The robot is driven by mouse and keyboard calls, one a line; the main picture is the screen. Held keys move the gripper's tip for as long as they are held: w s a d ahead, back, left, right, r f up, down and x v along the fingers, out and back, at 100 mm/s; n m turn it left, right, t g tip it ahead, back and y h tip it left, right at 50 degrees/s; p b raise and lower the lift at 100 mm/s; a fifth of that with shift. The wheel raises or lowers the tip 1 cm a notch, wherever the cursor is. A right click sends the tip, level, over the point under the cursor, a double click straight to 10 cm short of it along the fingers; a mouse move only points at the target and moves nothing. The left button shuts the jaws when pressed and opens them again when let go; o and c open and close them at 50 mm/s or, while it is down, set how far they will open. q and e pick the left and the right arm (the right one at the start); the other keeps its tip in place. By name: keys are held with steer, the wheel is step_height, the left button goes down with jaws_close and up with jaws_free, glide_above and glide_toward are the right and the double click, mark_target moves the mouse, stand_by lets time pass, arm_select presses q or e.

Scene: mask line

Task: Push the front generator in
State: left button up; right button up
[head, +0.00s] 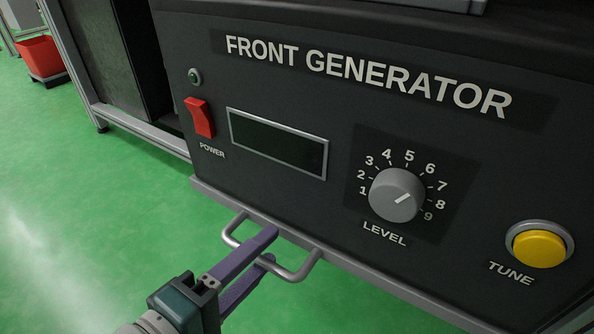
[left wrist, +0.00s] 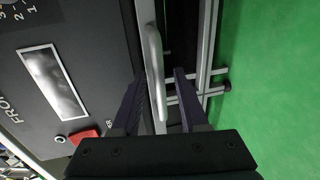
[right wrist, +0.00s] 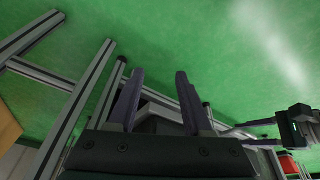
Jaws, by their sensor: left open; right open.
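The front generator (head: 290,200) is a dark box with a white FRONT GENERATOR label, a red power switch, a dark display, a grey level knob and a yellow tune button. A grey bar handle (head: 300,272) sticks out from its lower front edge. My left gripper (head: 268,243) is open at the handle, with its purple fingers on either side of the bar. In the left wrist view the handle (left wrist: 154,65) runs between the two fingers; I cannot tell whether they touch it. My right gripper (right wrist: 158,85) is open and empty, with floor and frame bars beyond it.
A grey metal frame (head: 140,128) stands left of and under the generator. A red bin (head: 40,57) stands on the green floor at the far left. The floor in front of the generator is clear. Frame bars (right wrist: 75,110) show at the left in the right wrist view.

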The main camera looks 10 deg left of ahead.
arm_select(q)
jaws_close()
stand_by(0.4)
stand_by(1.1)
